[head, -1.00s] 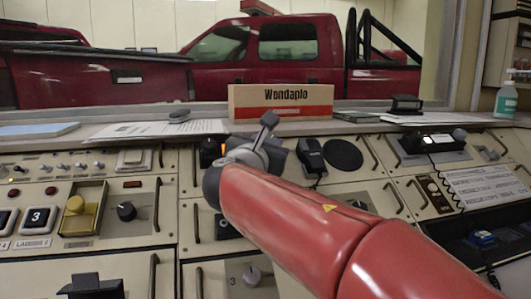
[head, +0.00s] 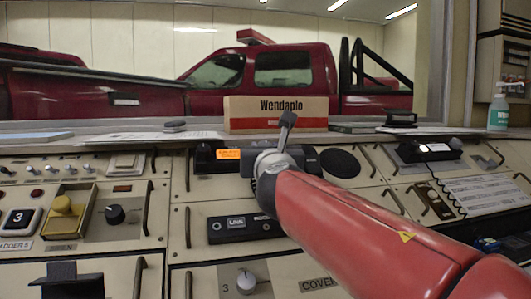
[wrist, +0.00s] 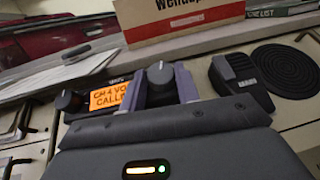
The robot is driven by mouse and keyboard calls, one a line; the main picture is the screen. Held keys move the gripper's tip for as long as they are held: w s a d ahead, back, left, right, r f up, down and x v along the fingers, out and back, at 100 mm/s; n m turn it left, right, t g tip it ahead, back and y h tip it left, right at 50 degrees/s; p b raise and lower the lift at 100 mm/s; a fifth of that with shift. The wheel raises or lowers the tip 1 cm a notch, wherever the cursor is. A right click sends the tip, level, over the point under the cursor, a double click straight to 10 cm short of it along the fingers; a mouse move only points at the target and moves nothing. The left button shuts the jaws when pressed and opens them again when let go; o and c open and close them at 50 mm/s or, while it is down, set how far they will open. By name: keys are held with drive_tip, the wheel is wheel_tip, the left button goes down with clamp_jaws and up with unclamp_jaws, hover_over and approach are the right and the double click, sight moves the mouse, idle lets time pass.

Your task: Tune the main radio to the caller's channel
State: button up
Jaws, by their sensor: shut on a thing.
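The main radio is a dark box on the console with an orange-lit display (head: 229,154). In the wrist view the display (wrist: 108,96) shows cut-off text, "CH 4 VO" above "CALLI". A dark round knob (wrist: 69,101) sits left of the display. My gripper (wrist: 161,84) is at the radio, right of the display, with a finger on each side of a grey knob (wrist: 160,70) with a light pointer line. It is shut on this knob. The finger beside the display covers the ends of the text. In the head view my arm hides the knob and the fingers.
A cardboard box marked Wendaplo (head: 276,115) stands on the ledge behind the radio. A microphone (wrist: 240,78) and a round speaker (wrist: 282,70) are to the right. A LINK panel (head: 237,227) lies below. Drawer handles stick out nearby.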

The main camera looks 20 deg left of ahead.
drive_tip(key=o, duration=1)
drive_tip(key=shift+c, duration=0.2)
drive_tip(key=shift+s, duration=0.1)
drive_tip(key=b+v, duration=0.1)
drive_tip(key=v, duration=0.6)
drive_tip(key=shift+s+d, duration=0.2)
drive_tip(key=shift+s, duration=0.1)
drive_tip(key=shift+s+f, duration=0.1)
